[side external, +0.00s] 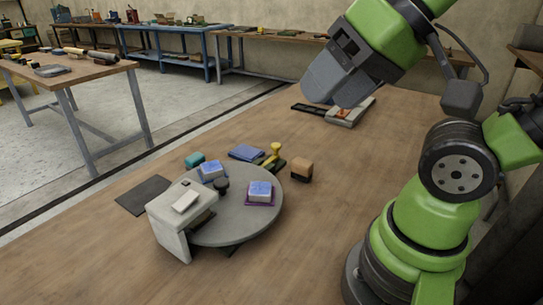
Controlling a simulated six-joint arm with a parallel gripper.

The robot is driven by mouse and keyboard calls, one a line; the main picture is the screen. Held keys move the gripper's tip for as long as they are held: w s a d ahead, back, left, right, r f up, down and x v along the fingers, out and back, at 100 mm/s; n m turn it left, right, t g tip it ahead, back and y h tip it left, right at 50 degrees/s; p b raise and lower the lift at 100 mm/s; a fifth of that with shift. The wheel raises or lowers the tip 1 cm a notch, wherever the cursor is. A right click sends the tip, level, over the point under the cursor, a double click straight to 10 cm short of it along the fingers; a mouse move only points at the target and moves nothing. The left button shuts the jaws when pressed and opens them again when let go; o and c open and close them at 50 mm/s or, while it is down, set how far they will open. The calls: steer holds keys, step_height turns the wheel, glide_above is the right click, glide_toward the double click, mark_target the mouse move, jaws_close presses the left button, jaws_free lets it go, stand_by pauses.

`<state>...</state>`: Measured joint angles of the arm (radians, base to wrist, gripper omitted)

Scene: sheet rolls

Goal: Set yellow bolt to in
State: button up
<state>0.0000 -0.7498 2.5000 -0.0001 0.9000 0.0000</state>
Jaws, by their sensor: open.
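The yellow bolt (275,150) seems to be the small yellow knobbed part on a dark base, just behind the round grey turntable (225,232). It is too small to tell how far in or out it sits. My gripper (328,92) is high above the table, to the upper right of the yellow part and well apart from it. Its jaws are open and I see nothing held. The gap between its fingers is mostly hidden by this angle.
An orange-brown block (302,169), blue pad (246,152), teal piece (195,160) and dark mat (144,195) lie around.

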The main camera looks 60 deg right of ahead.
steer(key=w+d+m+g+h, duration=0.1)
steer(key=w+d+m+h, duration=0.15)
steer(key=w+d, duration=0.5)
steer(key=m+g+h, duration=0.3)
glide_above(276, 145)
steer(key=s+a, duration=0.3)
step_height(276, 145, down, 18)
steer(key=shift+n, duration=0.25)
steer(key=x, duration=0.9)
steer(key=shift+w+f, duration=0.15)
steer(key=shift+w, duration=0.05)
